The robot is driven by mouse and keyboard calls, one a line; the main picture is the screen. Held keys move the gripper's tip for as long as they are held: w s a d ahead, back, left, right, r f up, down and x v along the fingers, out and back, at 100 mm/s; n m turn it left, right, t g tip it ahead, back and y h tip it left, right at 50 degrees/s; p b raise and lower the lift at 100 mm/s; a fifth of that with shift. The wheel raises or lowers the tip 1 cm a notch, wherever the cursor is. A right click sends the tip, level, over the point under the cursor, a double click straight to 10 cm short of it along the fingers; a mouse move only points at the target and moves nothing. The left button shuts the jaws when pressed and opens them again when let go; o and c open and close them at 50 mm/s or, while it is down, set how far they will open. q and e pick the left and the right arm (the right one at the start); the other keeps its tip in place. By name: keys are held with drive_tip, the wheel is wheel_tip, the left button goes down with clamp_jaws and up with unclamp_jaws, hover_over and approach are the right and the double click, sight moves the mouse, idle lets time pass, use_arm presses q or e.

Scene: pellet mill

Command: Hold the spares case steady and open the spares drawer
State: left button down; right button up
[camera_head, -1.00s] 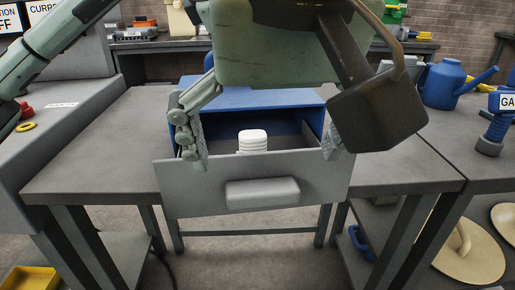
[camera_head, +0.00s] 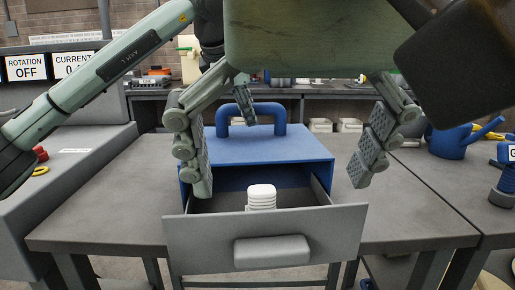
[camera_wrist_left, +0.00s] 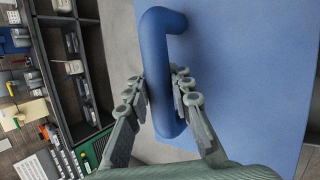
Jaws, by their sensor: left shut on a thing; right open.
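The spares case (camera_head: 255,145) is a blue box with a blue arched handle (camera_head: 223,117), standing on the grey table. My left gripper (camera_head: 245,108) is at the handle, partly hidden behind my right gripper. In the left wrist view its fingers (camera_wrist_left: 160,82) are shut on either side of the handle (camera_wrist_left: 160,45). The spares drawer (camera_head: 190,238) is grey, with a grey pull (camera_head: 272,252), and stands pulled out from the case front. A white ribbed piece (camera_head: 262,197) stands inside it. My right gripper (camera_head: 280,185) is open and empty above the drawer, its fingers wide apart.
The grey table (camera_head: 110,215) has bare room on both sides of the case. A blue watering can (camera_head: 452,142) stands to the right. A grey console (camera_head: 75,165) with red and yellow parts stands on the left. A bench with shelves runs behind.

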use_arm(q)
drive_tip(key=c, duration=1.3)
unclamp_jaws()
drive_tip(key=shift+o, duration=0.2)
drive_tip(key=shift+r, duration=0.1)
drive_tip(key=v, duration=1.2)
drive_tip(key=shift+o, duration=0.2)
drive_tip(key=o, duration=0.5)
drive_tip(key=shift+c, duration=0.2)
